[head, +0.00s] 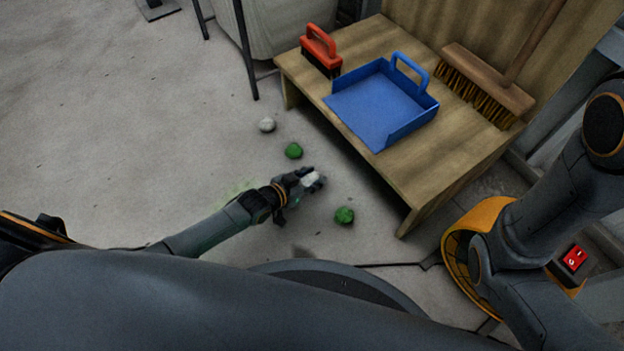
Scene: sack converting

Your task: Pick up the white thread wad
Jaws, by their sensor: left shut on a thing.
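A white thread wad (312,179) sits between the fingertips of my left gripper (306,181), which is shut on it. The fingers cover part of the wad. I cannot tell whether it is touching the floor. A second white wad (267,125) lies on the floor, farther back and to the left. My right gripper does not show; only part of my right arm is in view at the right.
Green wads lie on the floor behind (293,151) and in front right (344,215) of my left gripper. A low wooden bench (430,165) holds a blue dustpan (375,108), a red brush (319,50) and a broom (490,80). The floor at left is clear.

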